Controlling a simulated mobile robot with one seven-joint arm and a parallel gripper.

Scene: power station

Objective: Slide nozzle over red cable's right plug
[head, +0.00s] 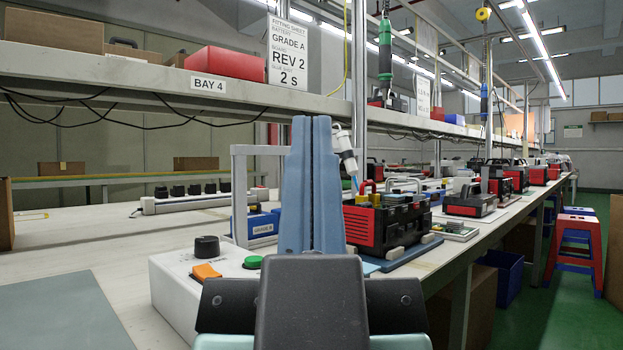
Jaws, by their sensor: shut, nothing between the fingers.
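My gripper (312,122) points up in the middle of the head view, its two long blue fingers pressed together and empty. A white nozzle-like piece with a dark band and a blue tip (345,152) shows just right of the fingers, tilted, above a black and red power unit (387,226). I cannot tell what holds it. A red loop (367,186) shows on top of that unit; I cannot tell whether it is a cable or a handle. No red cable plug can be made out. My fingers hide part of the bench behind them.
A white control box (172,292) with a black knob, an orange switch and a green button stands at front left. A grey frame (239,190) rises behind it. A shelf (150,92) runs above the bench. Bare bench (60,240) lies at left.

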